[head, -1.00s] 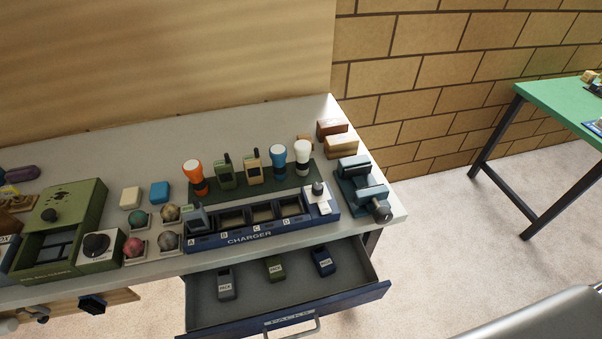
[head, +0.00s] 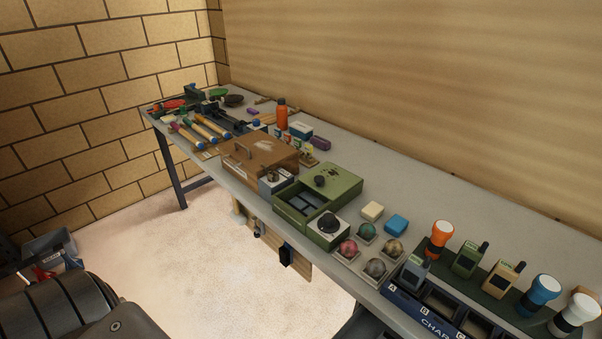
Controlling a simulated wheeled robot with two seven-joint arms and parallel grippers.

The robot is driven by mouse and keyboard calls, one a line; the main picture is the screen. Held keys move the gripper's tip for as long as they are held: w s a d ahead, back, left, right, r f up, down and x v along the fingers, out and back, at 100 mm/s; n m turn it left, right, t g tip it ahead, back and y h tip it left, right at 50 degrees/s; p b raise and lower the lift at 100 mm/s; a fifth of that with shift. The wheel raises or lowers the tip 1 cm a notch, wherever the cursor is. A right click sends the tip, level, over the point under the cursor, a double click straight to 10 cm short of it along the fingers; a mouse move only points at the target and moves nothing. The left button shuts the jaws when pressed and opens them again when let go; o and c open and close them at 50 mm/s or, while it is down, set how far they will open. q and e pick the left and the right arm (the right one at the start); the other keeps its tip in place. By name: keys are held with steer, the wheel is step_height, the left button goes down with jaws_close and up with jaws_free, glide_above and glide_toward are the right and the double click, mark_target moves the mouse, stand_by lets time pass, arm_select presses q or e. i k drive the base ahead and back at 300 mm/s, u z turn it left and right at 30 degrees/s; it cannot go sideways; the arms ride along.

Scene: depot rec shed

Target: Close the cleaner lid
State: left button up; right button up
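The green cleaner box (head: 283,206) stands on the long grey bench near the middle of the head view. Its front well is uncovered and shows dark compartments (head: 308,201). Its green lid (head: 344,186), with a dark knob (head: 320,181) on it, sits at the back of the box, away from the well. I cannot tell how the lid is joined to the box. A pale panel with a black dial (head: 328,223) is at the box's right front. Neither gripper shows; only dark parts of my own body are at the lower left.
A brown case (head: 258,153) with a handle stands left of the cleaner on the bench (head: 420,195). Several balls on a holder (head: 345,262), two small blocks and the blue charger (head: 400,298) are to the right. Tools crowd the far left end. A wall rises behind.

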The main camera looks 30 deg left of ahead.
mark_target(329, 179)
steer(key=z, duration=0.7)
steer(key=k, duration=0.6)
steer(key=u, duration=0.25)
